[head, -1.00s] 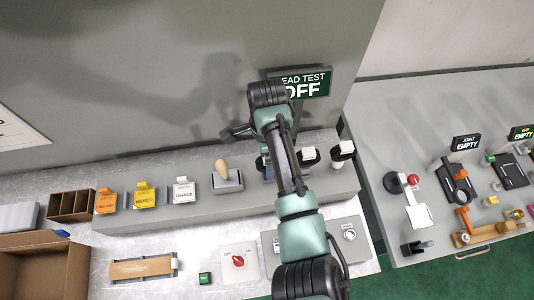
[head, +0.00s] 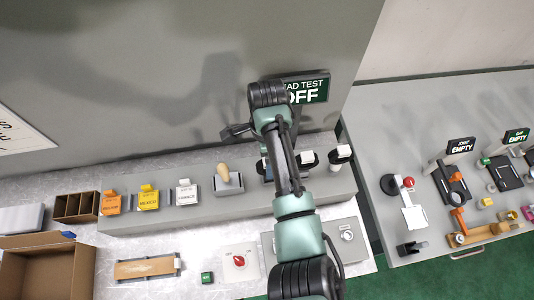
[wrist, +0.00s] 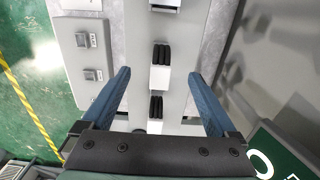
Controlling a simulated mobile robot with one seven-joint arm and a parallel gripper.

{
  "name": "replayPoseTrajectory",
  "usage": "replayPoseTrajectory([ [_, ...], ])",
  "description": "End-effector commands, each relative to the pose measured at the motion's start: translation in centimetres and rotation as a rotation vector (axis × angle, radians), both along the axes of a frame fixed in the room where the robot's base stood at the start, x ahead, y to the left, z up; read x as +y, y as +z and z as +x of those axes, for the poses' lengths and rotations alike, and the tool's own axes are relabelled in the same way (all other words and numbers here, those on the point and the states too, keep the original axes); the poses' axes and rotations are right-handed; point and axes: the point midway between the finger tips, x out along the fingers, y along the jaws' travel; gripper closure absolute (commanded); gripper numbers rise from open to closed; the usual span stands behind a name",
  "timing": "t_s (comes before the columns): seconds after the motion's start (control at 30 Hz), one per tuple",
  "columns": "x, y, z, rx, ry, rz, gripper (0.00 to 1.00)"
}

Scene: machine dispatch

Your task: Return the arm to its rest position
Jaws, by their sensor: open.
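My arm reaches up the middle of the head view, in front of the grey ledge (head: 250,205). My gripper (head: 228,133) shows only partly there, at the far end of the arm near the wall. In the wrist view my gripper (wrist: 158,95) is open, with its two blue fingers wide apart and nothing between them touching. Beyond the fingers are the ledge and black-and-white holders (wrist: 160,68). The sign reading OFF (head: 308,90) is partly hidden behind my arm.
Orange, yellow and white tags (head: 148,198) and a wooden-handled stamp (head: 226,178) stand on the ledge. An open cardboard box (head: 45,270) is at lower left. A second table (head: 400,130) with fixtures stands to the right, across a gap.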

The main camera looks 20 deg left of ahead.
Motion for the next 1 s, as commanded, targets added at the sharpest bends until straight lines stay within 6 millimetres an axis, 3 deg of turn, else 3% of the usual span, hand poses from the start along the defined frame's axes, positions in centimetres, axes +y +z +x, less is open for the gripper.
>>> replayPoseTrajectory([
  [0.43,0.1,0.1,0.1,-0.003,0.002,0.002,0.07],
  [0.57,2.1,3.1,2.3,-0.130,0.127,0.086,0.07],
  [0.67,3.6,7.6,5.2,-0.321,0.279,0.157,0.07],
  [0.77,3.7,13.9,8.3,-0.575,0.441,0.173,0.07],
  [0.87,1.7,20.7,10.5,-0.834,0.571,0.101,0.07],
  [1.0,-3.9,29.8,11.6,-1.144,0.696,-0.143,0.07],
])
